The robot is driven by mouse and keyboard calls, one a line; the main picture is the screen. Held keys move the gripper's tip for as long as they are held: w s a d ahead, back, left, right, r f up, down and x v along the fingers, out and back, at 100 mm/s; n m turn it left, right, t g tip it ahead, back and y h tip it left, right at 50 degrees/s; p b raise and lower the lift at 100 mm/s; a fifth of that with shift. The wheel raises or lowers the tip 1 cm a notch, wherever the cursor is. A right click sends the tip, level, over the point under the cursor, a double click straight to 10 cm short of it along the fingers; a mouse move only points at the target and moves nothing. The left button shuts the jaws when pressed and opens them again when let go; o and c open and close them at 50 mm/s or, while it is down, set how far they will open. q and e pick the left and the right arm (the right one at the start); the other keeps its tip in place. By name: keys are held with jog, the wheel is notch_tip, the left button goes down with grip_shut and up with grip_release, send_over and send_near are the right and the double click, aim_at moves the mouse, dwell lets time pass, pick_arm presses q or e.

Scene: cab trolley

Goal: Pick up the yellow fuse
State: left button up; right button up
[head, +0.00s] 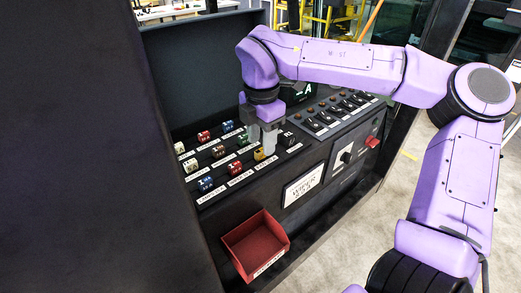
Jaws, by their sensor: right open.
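The yellow fuse (259,154) sits in the fuse panel (233,197), at the right part of the near row, above a white label. My right gripper (262,143) points down just above and behind it, with its light grey fingers close to the fuse. Its fingers are apart, and I cannot tell whether they touch the fuse. The left gripper is not in view.
Red (204,136), blue, green, white and black fuses stand in rows around it. A black fuse (287,139) is close on the right. A red bin (256,245) hangs below the panel. Switches (315,125) and a red knob (373,142) lie to the right.

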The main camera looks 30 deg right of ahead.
aim_at(261, 150)
jog(key=f, duration=0.2)
jog(key=shift+w+a+f, duration=0.1)
jog(key=shift+w+f, duration=0.1)
jog(key=shift+f, duration=0.1)
jog(key=shift+s+f, duration=0.1)
jog(key=shift+f, duration=0.1)
jog(key=shift+s, duration=0.15)
grip_shut()
jog(key=shift+r, duration=0.1)
